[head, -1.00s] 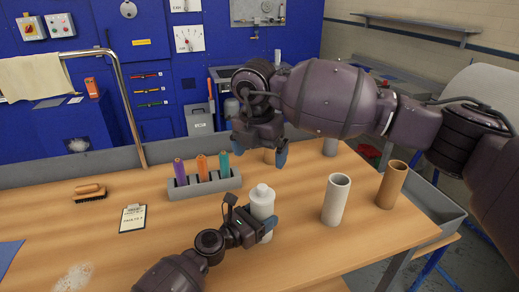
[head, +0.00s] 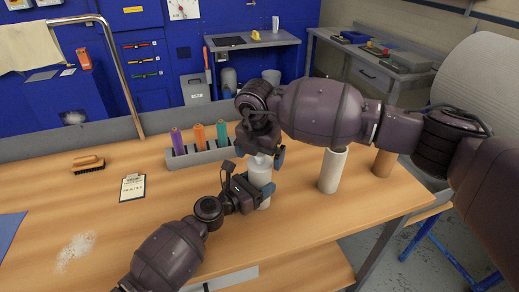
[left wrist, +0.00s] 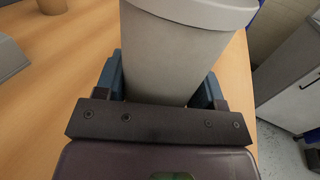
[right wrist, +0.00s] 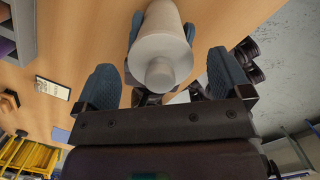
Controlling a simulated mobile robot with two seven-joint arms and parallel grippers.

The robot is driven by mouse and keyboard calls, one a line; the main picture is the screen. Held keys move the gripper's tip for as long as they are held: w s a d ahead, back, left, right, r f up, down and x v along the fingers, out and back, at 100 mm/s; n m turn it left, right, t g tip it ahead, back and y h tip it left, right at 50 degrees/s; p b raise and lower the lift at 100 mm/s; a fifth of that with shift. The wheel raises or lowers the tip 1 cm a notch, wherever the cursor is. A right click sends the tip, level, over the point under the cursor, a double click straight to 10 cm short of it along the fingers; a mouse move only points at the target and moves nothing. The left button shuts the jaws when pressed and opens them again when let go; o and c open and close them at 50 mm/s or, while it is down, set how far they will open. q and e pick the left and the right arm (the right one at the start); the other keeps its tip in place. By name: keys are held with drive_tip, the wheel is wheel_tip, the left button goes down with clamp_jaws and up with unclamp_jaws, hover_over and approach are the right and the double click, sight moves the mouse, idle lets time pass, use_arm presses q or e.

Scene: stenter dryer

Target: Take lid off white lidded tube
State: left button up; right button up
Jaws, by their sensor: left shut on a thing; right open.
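The white lidded tube (head: 260,175) stands upright on the wooden table in the head view. My left gripper (head: 258,196) is shut around its body from the side, with a blue finger on each side in the left wrist view (left wrist: 165,85). The lid (right wrist: 160,60), with a narrower knob on top, shows in the right wrist view. My right gripper (right wrist: 163,85) is open and empty just above the lid, its blue fingers spread to either side and apart from it. In the head view the right gripper (head: 263,150) partly hides the lid.
A white open tube (head: 332,170) and a brown tube (head: 384,162) stand to the right. A grey rack (head: 200,154) with purple, orange and teal spools stands behind left. A brush (head: 88,163) and clipboard (head: 132,187) lie left. The front middle of the table is clear.

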drive_tip(key=c, duration=1.1)
drive_tip(key=shift+o, duration=0.2)
drive_tip(key=shift+r, duration=0.4)
drive_tip(key=shift+r, duration=0.7)
drive_tip(key=shift+r, duration=0.1)
drive_tip(key=shift+r, duration=2)
use_arm(q)
drive_tip(key=o, duration=1.4)
drive_tip(key=shift+c, duration=0.2)
